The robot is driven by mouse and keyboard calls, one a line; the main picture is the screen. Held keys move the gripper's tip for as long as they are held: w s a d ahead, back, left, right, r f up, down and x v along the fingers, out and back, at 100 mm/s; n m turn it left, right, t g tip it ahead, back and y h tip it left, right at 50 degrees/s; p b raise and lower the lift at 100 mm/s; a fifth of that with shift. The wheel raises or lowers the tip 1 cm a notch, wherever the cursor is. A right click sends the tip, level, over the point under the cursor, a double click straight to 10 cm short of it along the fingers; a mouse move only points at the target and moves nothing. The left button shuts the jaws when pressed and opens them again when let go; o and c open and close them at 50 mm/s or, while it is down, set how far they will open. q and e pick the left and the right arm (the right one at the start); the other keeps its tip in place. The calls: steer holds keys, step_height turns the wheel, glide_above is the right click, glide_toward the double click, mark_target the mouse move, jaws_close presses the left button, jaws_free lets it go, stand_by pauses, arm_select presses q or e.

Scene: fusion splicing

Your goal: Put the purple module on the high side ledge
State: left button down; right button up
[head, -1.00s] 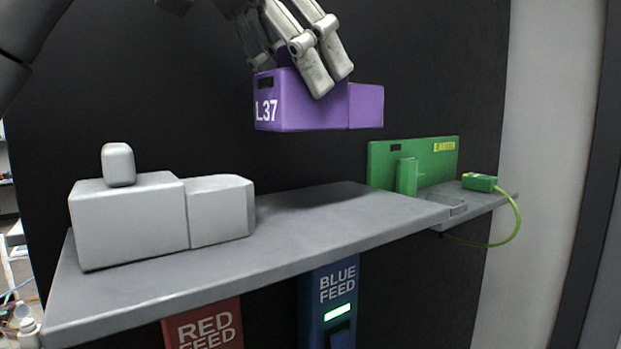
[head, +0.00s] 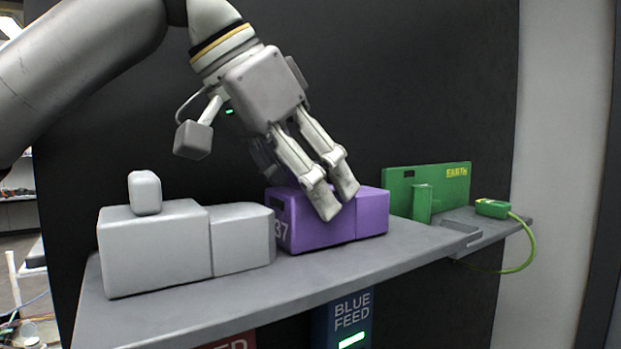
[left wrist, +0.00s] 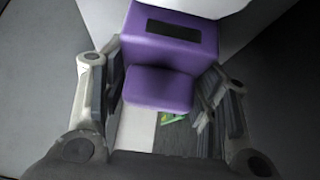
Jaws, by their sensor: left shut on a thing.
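The purple module (head: 318,232) sits at the grey ledge (head: 240,299), between the white-grey block and the green panel. It looks level, and its underside appears to meet the ledge top. My left gripper (head: 337,203) comes down from above and is shut on the module's raised grip. In the left wrist view the purple module (left wrist: 165,42) shows its grip (left wrist: 158,88) between the two fingers (left wrist: 160,95). The grip itself is mostly hidden by the fingers in the head view. My right gripper is in neither view.
A white-grey block (head: 155,252) with a knob stands on the ledge's left. A green panel (head: 455,182) and a green connector (head: 492,208) with a cable are at the right end. A blue feed unit (head: 342,325) is below. A dark wall stands behind.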

arm_select(q)
steer(key=shift+d, duration=0.2)
steer(key=shift+f, duration=0.2)
steer(key=c, duration=0.5)
jaws_free()
steer(key=shift+c, duration=0.2)
steer(key=shift+r, duration=0.1)
steer(key=shift+r, duration=0.2)
steer(key=v, duration=1.2)
steer(key=shift+b, duration=0.3)
